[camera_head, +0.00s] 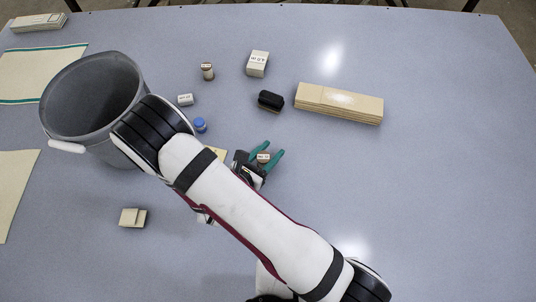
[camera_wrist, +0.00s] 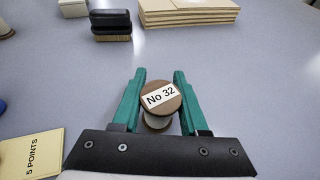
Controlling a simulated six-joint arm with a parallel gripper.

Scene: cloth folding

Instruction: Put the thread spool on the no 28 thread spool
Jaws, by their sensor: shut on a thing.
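A thread spool (camera_wrist: 160,97) with a brown end labelled "No 32" sits between the green fingers of my gripper (camera_wrist: 159,88) in the wrist view. The labelled end faces the camera, and white thread shows below it. In the head view the same spool (camera_head: 263,157) is small between the fingers of my gripper (camera_head: 268,154), which is shut on it. I cannot tell whether it is clear of the table. Another spool (camera_head: 207,71) stands upright toward the back, up and left of my gripper; its label is too small to read.
A blue-capped item (camera_head: 200,124), a small white box (camera_head: 185,100), a black brush (camera_head: 270,101), a white box (camera_head: 257,63) and stacked boards (camera_head: 339,103) lie around. A grey bin (camera_head: 62,107) stands at left. A "5 POINTS" card (camera_wrist: 32,154) lies near. The right side is clear.

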